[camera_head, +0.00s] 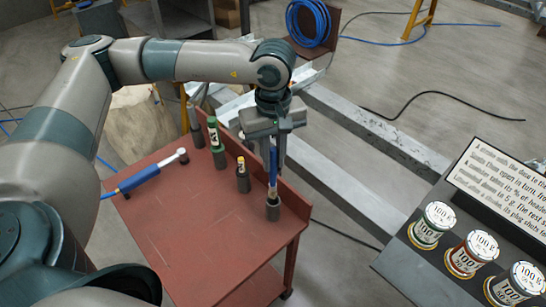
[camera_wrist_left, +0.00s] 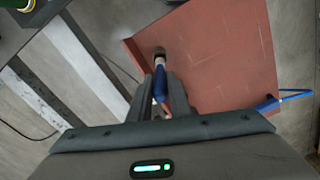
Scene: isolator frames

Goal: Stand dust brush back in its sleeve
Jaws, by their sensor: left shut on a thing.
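My left gripper (camera_head: 274,160) points down over the red table's right end, shut on the blue handle of the dust brush (camera_head: 273,168). The brush is upright, with its pale lower part downward. A dark sleeve (camera_head: 272,208) stands on the table directly below it. The brush's lower end is at the sleeve's mouth; how far it is inside I cannot tell. In the left wrist view the blue handle (camera_wrist_left: 160,86) lies between the two fingers and lines up with the dark sleeve (camera_wrist_left: 159,52). My right gripper is not in view.
The red table (camera_head: 180,220) has a raised back edge. Along it stand a yellow-topped item in a dark holder (camera_head: 242,180) and a green-topped one (camera_head: 215,135). A blue-handled tool (camera_head: 138,179) lies at left. Labelled jars (camera_head: 433,224) stand on a dark bench at right.

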